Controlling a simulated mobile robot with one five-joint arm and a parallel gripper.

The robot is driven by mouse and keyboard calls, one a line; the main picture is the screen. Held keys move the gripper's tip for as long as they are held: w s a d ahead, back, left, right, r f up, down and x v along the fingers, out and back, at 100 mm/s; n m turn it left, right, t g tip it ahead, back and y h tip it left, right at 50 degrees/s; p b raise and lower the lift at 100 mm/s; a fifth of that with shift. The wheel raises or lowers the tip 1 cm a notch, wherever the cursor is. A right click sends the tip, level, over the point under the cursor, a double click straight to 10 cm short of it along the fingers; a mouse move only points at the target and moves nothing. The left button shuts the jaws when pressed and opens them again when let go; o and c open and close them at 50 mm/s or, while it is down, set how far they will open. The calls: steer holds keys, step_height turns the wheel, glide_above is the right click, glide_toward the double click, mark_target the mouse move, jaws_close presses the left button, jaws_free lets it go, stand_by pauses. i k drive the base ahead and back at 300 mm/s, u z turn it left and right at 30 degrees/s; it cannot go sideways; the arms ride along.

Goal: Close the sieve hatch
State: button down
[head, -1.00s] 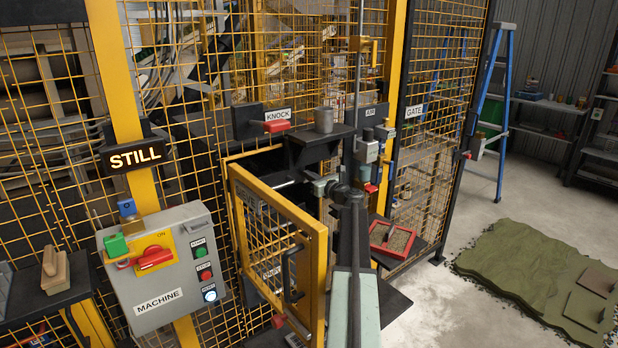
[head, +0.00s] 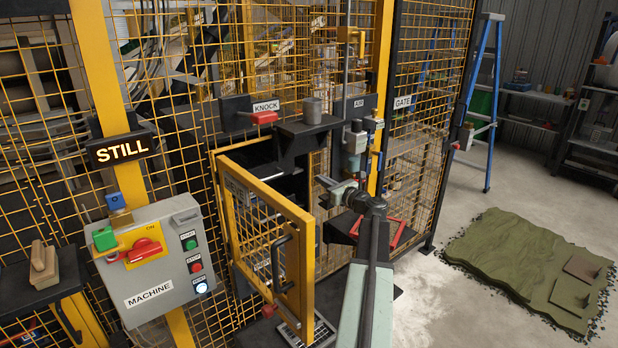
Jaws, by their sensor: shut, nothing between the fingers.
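The sieve hatch (head: 308,265) is a yellow-framed mesh door in the fence, standing open and swung out towards me. Its black handle (head: 280,264) is near the free edge. The dark opening (head: 268,172) shows behind the top of the door. My gripper (head: 322,181) is shut and empty, pointing left at the end of my arm. In the picture it is just above and right of the hatch's top free corner, apparently apart from it. The fingers are small and partly lost against the dark background.
A black shelf with a grey cylinder (head: 313,110) juts out above the opening, near the KNOCK button (head: 264,117). The MACHINE panel (head: 158,262) stands left, under the STILL sign (head: 122,149). A red frame (head: 394,232) is behind my arm.

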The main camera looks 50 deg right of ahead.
mark_target(299, 246)
steer(key=k, duration=1.5)
